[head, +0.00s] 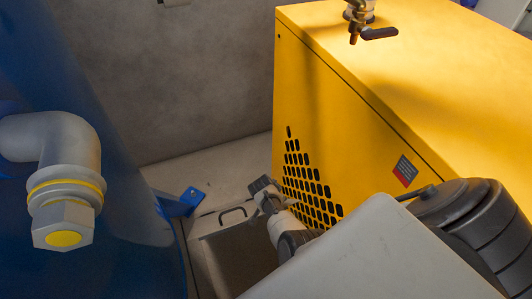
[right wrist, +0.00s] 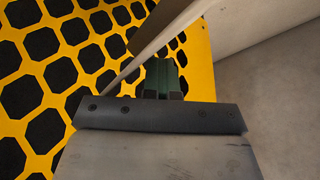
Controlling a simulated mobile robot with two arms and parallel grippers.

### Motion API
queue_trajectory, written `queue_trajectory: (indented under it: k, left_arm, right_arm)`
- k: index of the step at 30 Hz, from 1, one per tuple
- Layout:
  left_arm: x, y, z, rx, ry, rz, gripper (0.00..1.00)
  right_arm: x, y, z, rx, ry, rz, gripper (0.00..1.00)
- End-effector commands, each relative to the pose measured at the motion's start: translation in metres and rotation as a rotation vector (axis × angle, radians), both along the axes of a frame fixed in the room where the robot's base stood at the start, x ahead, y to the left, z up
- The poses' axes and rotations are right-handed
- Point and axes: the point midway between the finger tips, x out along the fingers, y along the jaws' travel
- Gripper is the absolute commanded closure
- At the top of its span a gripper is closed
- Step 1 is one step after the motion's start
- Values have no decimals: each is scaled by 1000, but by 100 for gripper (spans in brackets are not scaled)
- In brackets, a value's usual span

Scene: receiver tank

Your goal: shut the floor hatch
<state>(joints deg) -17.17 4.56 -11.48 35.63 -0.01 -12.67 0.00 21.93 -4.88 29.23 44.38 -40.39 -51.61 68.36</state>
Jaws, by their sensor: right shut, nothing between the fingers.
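The floor hatch is a grey panel with a black handle (head: 232,212), low in the middle of the head view between the blue tank and the yellow cabinet. A darker brown area shows just below the handle; I cannot tell how far the panel is tilted. My right gripper (head: 264,190) is shut and empty, beside the handle's right end and close to the cabinet grille. In the right wrist view, the shut fingers (right wrist: 164,78) are close to a thin plate edge (right wrist: 155,27), apparently the hatch; contact is unclear. My left gripper is not in view.
The yellow cabinet (head: 335,120) with its perforated grille stands at the right. A blue tank (head: 110,215) with a grey elbow pipe (head: 70,145) fills the left. A blue bracket (head: 180,202) juts out at floor level. Bare floor (head: 215,172) lies behind the hatch.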

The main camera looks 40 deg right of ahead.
Motion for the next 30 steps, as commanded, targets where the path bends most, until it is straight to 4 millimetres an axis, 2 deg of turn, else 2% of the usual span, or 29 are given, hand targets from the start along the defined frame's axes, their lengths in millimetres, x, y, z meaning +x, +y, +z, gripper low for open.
queue_trajectory:
  k: [3,12,25,30]
  left_arm:
    - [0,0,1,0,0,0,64]
    - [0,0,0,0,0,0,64]
    - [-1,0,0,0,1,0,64]
    - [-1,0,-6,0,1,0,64]
  right_arm:
    - [-15,2,-10,1,9,-1,100]
    - [-43,9,-29,0,8,-1,100]
    - [-49,10,-32,0,5,-1,100]
    - [-59,13,-44,1,7,-2,100]
